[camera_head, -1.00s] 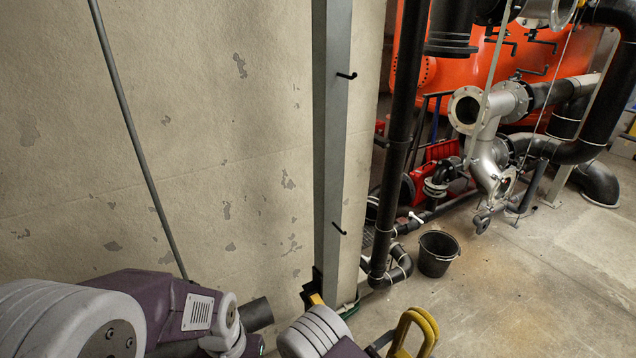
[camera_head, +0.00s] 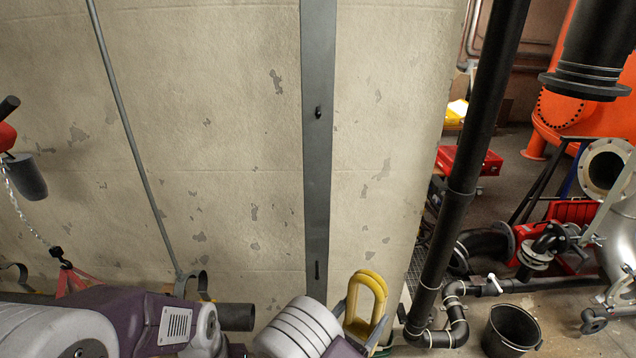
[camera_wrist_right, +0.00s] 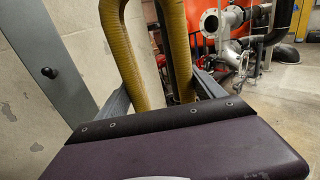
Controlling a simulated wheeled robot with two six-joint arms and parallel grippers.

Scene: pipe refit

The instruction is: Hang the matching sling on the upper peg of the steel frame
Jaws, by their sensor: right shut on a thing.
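The steel frame (camera_head: 319,190) is a grey upright on the pale wall. Its upper peg (camera_head: 318,112) is a short dark stub, seen nearly end-on and bare. A lower peg (camera_head: 317,270) is also bare. My right gripper (camera_head: 364,322) is shut on a yellow looped sling (camera_head: 380,286), below and right of the lower peg and apart from the frame. In the right wrist view, two yellow strands of the sling (camera_wrist_right: 126,50) rise between the fingers (camera_wrist_right: 160,90). The frame (camera_wrist_right: 50,55) shows there at left with one dark peg (camera_wrist_right: 49,73).
A thin grey pole (camera_head: 135,150) leans along the wall. A hook block with a chain (camera_head: 22,170) hangs at far left above reddish straps (camera_head: 75,280). A black vertical pipe (camera_head: 470,170) and a black bucket (camera_head: 512,330) stand to the right.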

